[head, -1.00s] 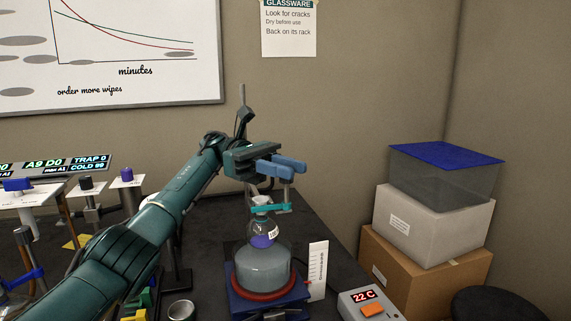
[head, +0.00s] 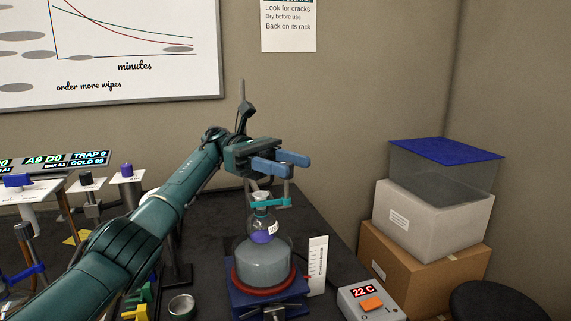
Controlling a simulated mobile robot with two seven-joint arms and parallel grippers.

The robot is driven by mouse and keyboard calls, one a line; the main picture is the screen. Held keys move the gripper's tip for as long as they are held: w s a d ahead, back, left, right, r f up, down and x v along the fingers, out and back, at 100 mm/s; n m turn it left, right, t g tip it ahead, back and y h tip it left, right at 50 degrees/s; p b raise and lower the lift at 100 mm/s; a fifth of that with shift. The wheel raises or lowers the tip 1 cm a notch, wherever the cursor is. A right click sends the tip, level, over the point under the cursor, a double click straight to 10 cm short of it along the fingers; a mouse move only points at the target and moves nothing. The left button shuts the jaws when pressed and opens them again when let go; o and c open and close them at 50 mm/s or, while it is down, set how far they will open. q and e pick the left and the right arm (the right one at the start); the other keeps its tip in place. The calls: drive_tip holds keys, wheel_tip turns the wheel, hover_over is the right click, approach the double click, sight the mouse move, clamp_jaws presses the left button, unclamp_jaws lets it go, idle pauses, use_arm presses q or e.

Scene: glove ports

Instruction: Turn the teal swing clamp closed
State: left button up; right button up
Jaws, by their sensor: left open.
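The teal swing clamp (head: 268,203) is a small teal bar at the neck of a round flask (head: 264,232) with purple liquid. The bar reaches right to a grey upright post beneath my gripper; I cannot tell whether it is fully round the neck. My left gripper (head: 294,166) is open, with its two blue fingers above and slightly right of the clamp. The fingers appear apart from the clamp and hold nothing. Part of the stand behind the flask is hidden by my left arm and gripper. My right gripper is not in view.
The flask sits over a larger bath vessel (head: 262,266) on a blue stand (head: 270,299). A white scale card (head: 317,265) and a 22 C controller (head: 370,303) stand to the right. Boxes (head: 425,265) are stacked at right. Valves and a metal cup (head: 181,306) are at left.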

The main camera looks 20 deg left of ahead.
use_arm(q)
wheel_tip(320, 180, up, 10)
drive_tip(key=shift+r+p, duration=0.1)
drive_tip(key=shift+p, duration=0.3)
idle(0.3)
